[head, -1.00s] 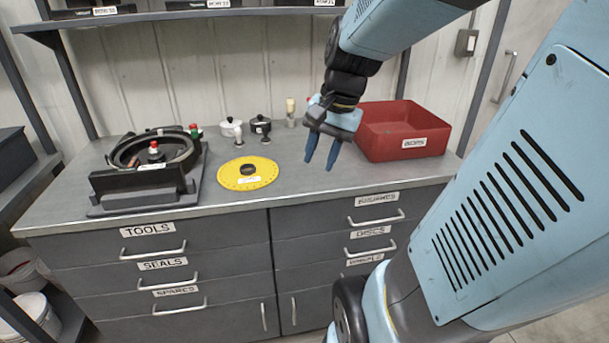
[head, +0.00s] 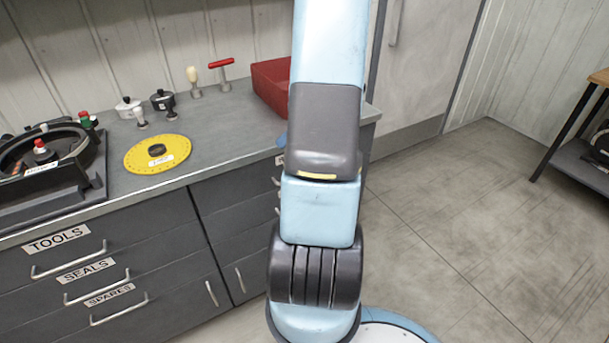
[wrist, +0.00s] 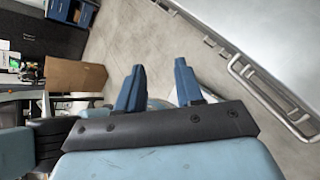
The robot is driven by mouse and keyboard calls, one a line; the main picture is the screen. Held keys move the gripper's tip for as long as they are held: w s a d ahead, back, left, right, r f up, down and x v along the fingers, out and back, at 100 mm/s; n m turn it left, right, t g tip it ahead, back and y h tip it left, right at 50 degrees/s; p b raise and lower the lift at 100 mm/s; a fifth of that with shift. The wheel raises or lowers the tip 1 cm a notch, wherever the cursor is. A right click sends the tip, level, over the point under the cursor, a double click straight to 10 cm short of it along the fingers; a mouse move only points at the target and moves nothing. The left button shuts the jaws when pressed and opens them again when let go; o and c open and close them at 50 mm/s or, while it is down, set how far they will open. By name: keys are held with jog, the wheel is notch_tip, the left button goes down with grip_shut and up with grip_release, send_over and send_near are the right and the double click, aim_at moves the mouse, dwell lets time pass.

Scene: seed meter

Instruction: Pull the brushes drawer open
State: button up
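In the head view the right-hand drawer column (head: 235,210) is mostly hidden behind my arm. Only slivers of its handles show, and no label there can be read, so I cannot pick out the brushes drawer. In the wrist view my gripper (wrist: 158,86) has its two blue fingers apart with nothing between them. My gripper is mostly hidden behind the arm in the head view.
The left column has TOOLS (head: 57,240), SEALS and SPARES drawers, all shut. On the counter stand a yellow disc (head: 140,163), a black ring-shaped unit (head: 55,190), small pots, a red T-handle (head: 221,64) and a red bin (head: 271,82). Open floor (head: 450,220) lies to the right.

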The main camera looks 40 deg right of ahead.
jog(key=s+d+f+m+t+h, duration=0.1)
jog(key=s+d+f+m+t, duration=0.4)
jog(key=d+f+m, duration=0.35)
jog(key=s+d+f+m+t, duration=0.45)
jog(key=d+f+m, duration=0.25)
jog(key=f+m, duration=0.25)
jog(key=shift+m+t+h, duration=0.4)
jog(key=shift+t, duration=0.05)
jog(key=x, duration=1.3)
jog(key=shift+w+a+r, duration=0.25)
jog(key=shift+w, duration=0.05)
jog(key=shift+c, duration=0.4)
grip_shut()
